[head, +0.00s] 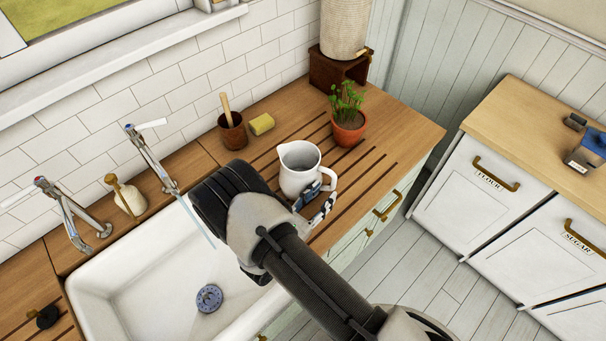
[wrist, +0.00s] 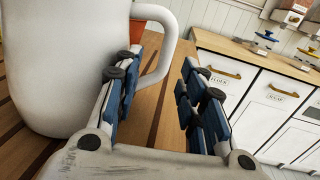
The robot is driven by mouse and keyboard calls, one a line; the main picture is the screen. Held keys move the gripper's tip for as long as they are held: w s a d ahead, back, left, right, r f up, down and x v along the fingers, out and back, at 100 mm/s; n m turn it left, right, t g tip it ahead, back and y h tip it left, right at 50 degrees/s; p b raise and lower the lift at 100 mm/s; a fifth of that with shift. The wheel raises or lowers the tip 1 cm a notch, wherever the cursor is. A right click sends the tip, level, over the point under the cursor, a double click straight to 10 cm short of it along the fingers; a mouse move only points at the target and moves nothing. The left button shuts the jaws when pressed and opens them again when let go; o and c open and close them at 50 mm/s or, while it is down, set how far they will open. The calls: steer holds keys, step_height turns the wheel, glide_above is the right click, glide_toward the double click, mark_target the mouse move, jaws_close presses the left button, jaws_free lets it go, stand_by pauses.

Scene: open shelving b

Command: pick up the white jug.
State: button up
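The white jug (head: 299,170) stands upright on the grooved wooden counter, right of the sink. Its spout points to the back left and its handle faces the front right. My gripper (head: 316,201) is at the handle side of the jug. In the wrist view, my gripper (wrist: 160,70) is open, with its blue-padded fingers apart. The jug's body (wrist: 60,70) fills the left, outside the left finger. The handle (wrist: 166,50) loops into the gap between the fingers. I see no finger closed on it; whether the left finger touches the jug is unclear.
A potted plant (head: 348,127), a yellow sponge (head: 261,124) and a brown pot (head: 232,131) stand behind the jug. The white sink (head: 150,285) with taps (head: 150,160) lies left. White cabinets (head: 490,190) stand right across the floor.

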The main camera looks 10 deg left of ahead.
mark_target(332, 185)
steer(key=x, duration=0.5)
steer(key=shift+s+d+r, duration=0.2)
steer(key=shift+d+r, duration=0.05)
steer(key=shift+r, duration=0.15)
steer(key=shift+w+d, duration=0.1)
steer(key=shift+w, duration=0.2)
jaws_close()
stand_by(0.3)
